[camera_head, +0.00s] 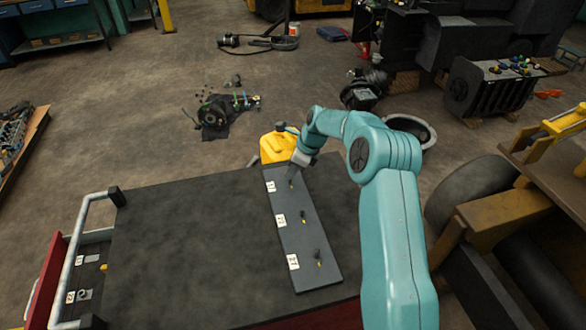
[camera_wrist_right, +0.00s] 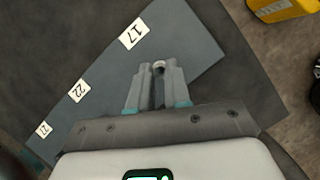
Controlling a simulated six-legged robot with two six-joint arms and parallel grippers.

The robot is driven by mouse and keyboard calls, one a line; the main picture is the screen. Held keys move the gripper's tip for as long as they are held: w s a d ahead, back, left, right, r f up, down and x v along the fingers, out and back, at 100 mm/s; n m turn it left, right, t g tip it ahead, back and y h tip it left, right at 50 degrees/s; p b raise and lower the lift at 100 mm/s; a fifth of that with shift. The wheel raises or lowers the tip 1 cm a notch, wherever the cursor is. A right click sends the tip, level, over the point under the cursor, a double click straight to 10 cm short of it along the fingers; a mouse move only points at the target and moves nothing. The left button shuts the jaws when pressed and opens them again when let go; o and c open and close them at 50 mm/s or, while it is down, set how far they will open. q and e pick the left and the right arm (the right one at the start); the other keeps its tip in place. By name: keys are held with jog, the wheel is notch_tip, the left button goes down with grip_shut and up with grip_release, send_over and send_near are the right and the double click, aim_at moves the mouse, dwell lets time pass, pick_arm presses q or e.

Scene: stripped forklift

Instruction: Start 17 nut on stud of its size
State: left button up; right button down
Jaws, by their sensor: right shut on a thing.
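A dark grey plate (camera_head: 305,238) with several white number labels lies on the black cart top. The 17 label (camera_wrist_right: 134,33) is at the plate's far end in the wrist view. My right gripper (camera_wrist_right: 158,70) is over that end, its jaws shut on a small grey ring-shaped nut (camera_wrist_right: 159,64) at the fingertips. The 17 stud (camera_head: 291,183) shows just below my gripper in the head view. Whether nut and stud touch is unclear. Two other studs, the middle one (camera_head: 304,217) and the near one (camera_head: 318,257), stand along the plate. My left gripper is out of view.
The black cart top (camera_head: 180,240) left of the plate is clear. A yellow can (camera_head: 277,148) stands by the plate's far end. A side tray (camera_head: 90,275) with labels and small parts is at the cart's left. Forklift parts (camera_head: 490,180) stand at right.

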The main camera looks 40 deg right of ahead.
jog(key=shift+a+f, duration=0.1)
jog(key=shift+f, duration=0.1)
jog(key=shift+f+b, duration=0.35)
jog(key=shift+f, duration=0.1)
jog(key=shift+f, duration=0.3)
